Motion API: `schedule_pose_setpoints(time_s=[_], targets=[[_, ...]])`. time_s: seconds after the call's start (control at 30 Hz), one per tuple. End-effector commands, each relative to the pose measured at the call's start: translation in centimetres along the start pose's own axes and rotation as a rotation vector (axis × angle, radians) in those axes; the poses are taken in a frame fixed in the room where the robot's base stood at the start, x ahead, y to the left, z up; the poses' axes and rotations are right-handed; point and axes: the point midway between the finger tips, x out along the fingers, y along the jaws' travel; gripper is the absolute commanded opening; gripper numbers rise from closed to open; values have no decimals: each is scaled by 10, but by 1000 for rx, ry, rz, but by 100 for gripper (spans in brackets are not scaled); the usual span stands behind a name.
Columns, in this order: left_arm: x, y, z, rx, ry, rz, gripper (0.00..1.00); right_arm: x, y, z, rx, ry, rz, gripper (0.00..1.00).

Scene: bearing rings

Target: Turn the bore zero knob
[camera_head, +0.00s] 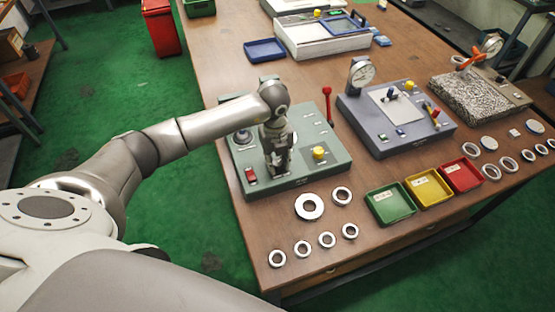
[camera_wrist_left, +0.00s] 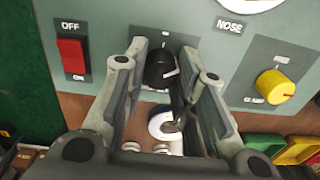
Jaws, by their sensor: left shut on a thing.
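My left gripper (camera_head: 277,166) points down over the front of the green-grey gauge panel (camera_head: 335,170) in the head view. In the left wrist view, a black knob (camera_wrist_left: 158,70) with a white pointer line sits between the two fingers of the gripper (camera_wrist_left: 164,57), which are shut on it. The label above the knob is too small to read. The head view hides this knob behind the gripper. A yellow knob (camera_wrist_left: 275,87) is on the right of the same panel. My right gripper is not in view.
A red OFF/ON switch (camera_wrist_left: 72,54) is left of the gripper. A red-topped lever (camera_head: 327,105) rises behind the panel's right side. Loose metal rings (camera_head: 309,206) lie in front. Green (camera_head: 391,203), yellow and red trays are at right, near a second gauge unit (camera_head: 395,140).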

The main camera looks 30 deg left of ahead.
Motion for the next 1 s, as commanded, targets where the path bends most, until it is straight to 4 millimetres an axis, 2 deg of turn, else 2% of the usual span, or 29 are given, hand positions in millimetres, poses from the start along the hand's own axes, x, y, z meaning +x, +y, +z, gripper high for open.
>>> schedule_pose_setpoints(time_s=[0.63, 0.67, 0.8, 0.83, 1.0], targets=[[-1, -1, 1, -50, -5, -3, 2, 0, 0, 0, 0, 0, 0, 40], [-1, -1, 1, -49, -5, -3, 28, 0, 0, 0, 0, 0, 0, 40], [-1, 0, 1, -49, -5, -2, 46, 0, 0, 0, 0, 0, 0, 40], [-1, 0, 1, -49, -4, -2, 49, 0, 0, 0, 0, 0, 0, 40], [0, 0, 0, -48, -3, -1, 49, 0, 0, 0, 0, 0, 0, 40]])
